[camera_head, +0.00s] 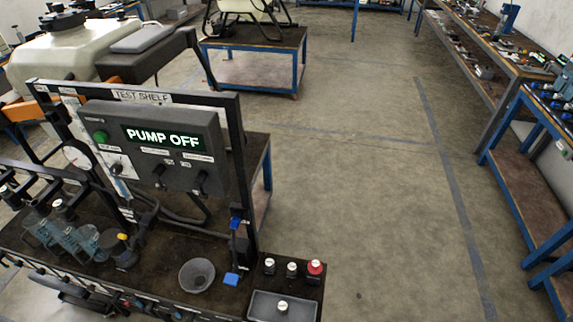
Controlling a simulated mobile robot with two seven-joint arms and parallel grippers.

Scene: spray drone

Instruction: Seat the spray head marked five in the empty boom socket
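Several small spray heads stand at the right end of the test bench. Two with white tops (269,265) (291,268) and one red one with a white top (316,268) are in a row. Another white-topped head (283,307) is in a grey tray (262,304) in front of them. Their markings are too small to read. At the left, dark fittings with white tops (62,206) sit above clear bluish cups (65,240) and seem to belong to the boom. I cannot tell which socket is empty. Neither of my grippers shows.
A test shelf panel (165,150) reading "PUMP OFF" stands upright over the bench. A grey funnel-like cup (197,275) and a blue piece (232,279) lie in front. A white tank (75,60) stands behind left. Open floor (380,200) lies right, before blue-framed benches (530,170).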

